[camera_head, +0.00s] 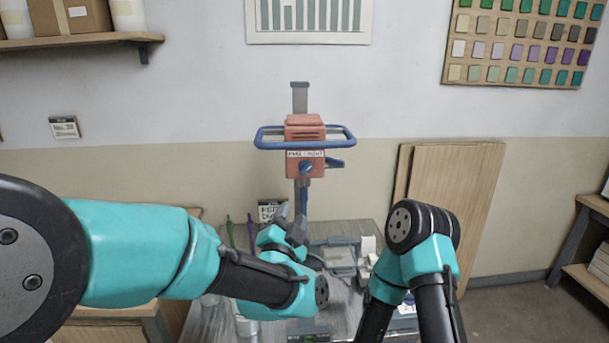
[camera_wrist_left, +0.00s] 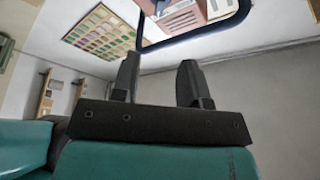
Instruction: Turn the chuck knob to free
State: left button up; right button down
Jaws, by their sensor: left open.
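The mixer's red head (camera_head: 305,130) is mounted on an upright grey post, with a blue guard ring (camera_head: 262,138) around it. A dark blue round knob (camera_head: 305,168) sits on its front below a small white label; the label's words are too small to read surely. A blue lever (camera_head: 335,163) sticks out to the right. My left gripper (camera_head: 287,220) is open and empty, below the knob and apart from it. In the left wrist view, the open fingers (camera_wrist_left: 160,82) point up toward the ring (camera_wrist_left: 205,35) and red head (camera_wrist_left: 185,18). My right gripper is out of view.
My right arm stands bent at the right of the bench. A grey bench (camera_head: 350,226) below holds a tray (camera_head: 338,256) and several small items, partly hidden by my arms. Wooden boards (camera_head: 455,200) lean on the wall at the right. Space around the head is clear.

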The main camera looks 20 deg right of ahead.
aim_at(305, 172)
pick_arm(q)
jog(key=x, duration=1.5)
jog(key=shift+w, duration=0.15)
grip_shut()
